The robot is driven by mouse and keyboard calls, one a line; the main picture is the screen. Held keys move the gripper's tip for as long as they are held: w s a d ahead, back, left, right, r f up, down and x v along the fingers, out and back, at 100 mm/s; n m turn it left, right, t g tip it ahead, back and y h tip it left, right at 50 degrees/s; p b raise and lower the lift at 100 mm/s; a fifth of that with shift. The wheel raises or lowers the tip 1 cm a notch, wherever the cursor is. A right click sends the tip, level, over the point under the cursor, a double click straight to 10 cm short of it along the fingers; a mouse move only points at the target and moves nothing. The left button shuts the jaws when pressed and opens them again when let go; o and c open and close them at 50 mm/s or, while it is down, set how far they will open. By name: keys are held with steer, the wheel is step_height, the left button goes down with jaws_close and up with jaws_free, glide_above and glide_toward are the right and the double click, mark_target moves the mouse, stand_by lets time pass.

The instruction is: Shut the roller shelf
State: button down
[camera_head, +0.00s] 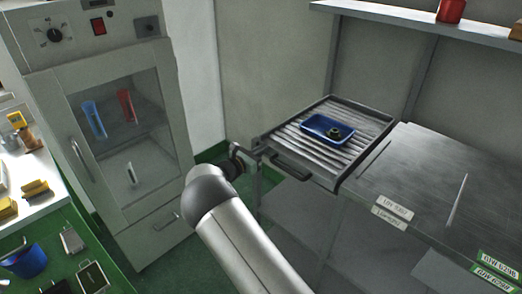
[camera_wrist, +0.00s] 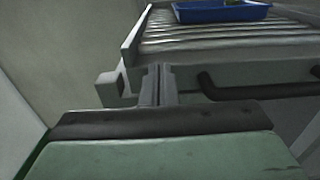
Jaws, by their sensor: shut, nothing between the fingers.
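The roller shelf (camera_head: 357,109) is a dark-framed tray of grey rollers at the left end of the metal table in the head view. A blue tray (camera_head: 316,132) with a small dark part sits on the rollers. My gripper (camera_head: 250,158) is at the shelf's front left corner, left of the handle. In the wrist view its fingers (camera_wrist: 157,84) are shut and empty, close in front of the shelf's front face (camera_wrist: 185,77); contact cannot be told.
A grey cabinet (camera_head: 160,195) with a glass door stands at the left. The metal table (camera_head: 430,175) with labels adjoins the shelf on the right. A wall ledge (camera_head: 400,15) runs above. A workbench (camera_head: 35,180) with tools is at the far left. Green floor shows between cabinet and table.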

steer(key=shift+s+a+r, duration=0.1)
steer(key=shift+a+r, duration=0.05)
steer(key=shift+r, duration=0.1)
steer(key=v, duration=1.4)
steer(key=s+d+r+m+g+y, duration=0.1)
steer(key=s+d+r+m+g, duration=0.1)
steer(key=s+d+m+g, duration=0.35)
steer(key=s+d+r+m+g, duration=0.1)
steer(key=s+d+m+g, duration=0.15)
steer(key=d, duration=0.65)
steer(key=s+d+r+m+g+y, duration=0.1)
steer(key=s+d+r+m+g, duration=0.2)
steer(key=d, duration=0.4)
steer(key=s+d+r+m+g+y+p, duration=0.1)
steer(key=s+m+y, duration=0.4)
steer(key=s, duration=0.8)
steer(key=s+d+r+m+y+p, duration=0.1)
steer(key=s+m+y, duration=0.4)
steer(key=s+m, duration=0.6)
steer(key=shift+s+d+r+g+p, duration=0.3)
steer(key=shift+s+d+r+g, duration=0.1)
steer(key=shift+s+r, duration=0.6)
steer(key=shift+s+f, duration=0.1)
